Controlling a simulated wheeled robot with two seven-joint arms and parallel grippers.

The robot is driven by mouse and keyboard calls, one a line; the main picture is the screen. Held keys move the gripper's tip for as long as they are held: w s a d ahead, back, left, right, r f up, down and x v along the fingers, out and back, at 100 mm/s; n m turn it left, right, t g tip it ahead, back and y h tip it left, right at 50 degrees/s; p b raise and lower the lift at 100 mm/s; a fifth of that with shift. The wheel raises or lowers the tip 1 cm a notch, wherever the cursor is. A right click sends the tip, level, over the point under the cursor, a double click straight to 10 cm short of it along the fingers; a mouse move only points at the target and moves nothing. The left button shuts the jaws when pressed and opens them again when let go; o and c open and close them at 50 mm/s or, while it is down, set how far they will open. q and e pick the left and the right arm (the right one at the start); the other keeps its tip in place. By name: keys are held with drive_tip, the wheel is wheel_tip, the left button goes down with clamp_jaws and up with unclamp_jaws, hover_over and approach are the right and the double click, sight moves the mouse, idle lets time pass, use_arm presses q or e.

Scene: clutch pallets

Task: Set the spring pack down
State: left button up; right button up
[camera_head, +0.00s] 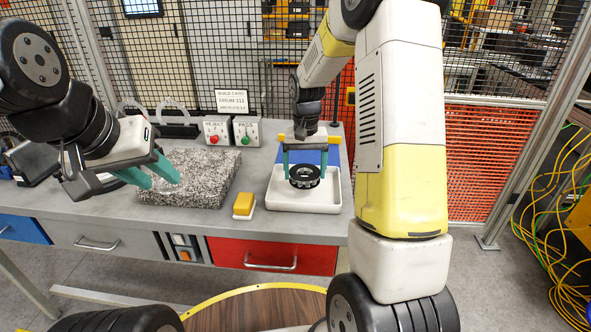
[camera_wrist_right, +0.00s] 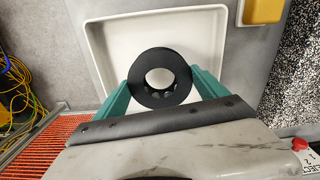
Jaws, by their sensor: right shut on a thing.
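The spring pack is a black ring (camera_head: 305,176) with an open middle, in the head view inside the outline of the white tray (camera_head: 333,203). My right gripper (camera_head: 305,169) points down with its teal fingers shut on the ring's two sides. In the right wrist view the spring pack (camera_wrist_right: 160,57) sits level between the right fingertips (camera_wrist_right: 160,84), with the white tray (camera_wrist_right: 95,40) beneath. I cannot tell whether it touches the tray floor. My left gripper (camera_head: 163,182) has its teal fingers apart, low over the speckled stone slab (camera_head: 215,168).
A yellow block on a white base (camera_head: 243,204) stands between slab and tray. Behind are the reject button box (camera_head: 217,131), the pass button box (camera_head: 247,131) and a build card sign (camera_head: 232,101). A blue panel (camera_head: 325,157) is behind the tray. Mesh fencing backs the bench.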

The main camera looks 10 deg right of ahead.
drive_tip(key=shift+w+d+f, duration=0.1)
drive_tip(key=shift+f, duration=1.65)
drive_tip(key=o, duration=1.4)
drive_tip(key=shift+f, duration=0.15)
drive_tip(key=shift+o, duration=0.2)
wheel_tip(320, 180, up, 12)
drive_tip(key=s+r+n+t+y, duration=0.1)
drive_tip(key=s+r+t, duration=0.2)
drive_tip(key=s+r, duration=0.65)
drive_tip(key=s+a+t, duration=0.1)
drive_tip(key=s, duration=0.6)
drive_tip(key=s+a+r+n+t+y, duration=0.1)
drive_tip(key=s+t, duration=0.1)
drive_tip(key=s, duration=0.6)
drive_tip(key=shift+a+r, duration=0.2)
drive_tip(key=shift+r, duration=0.05)
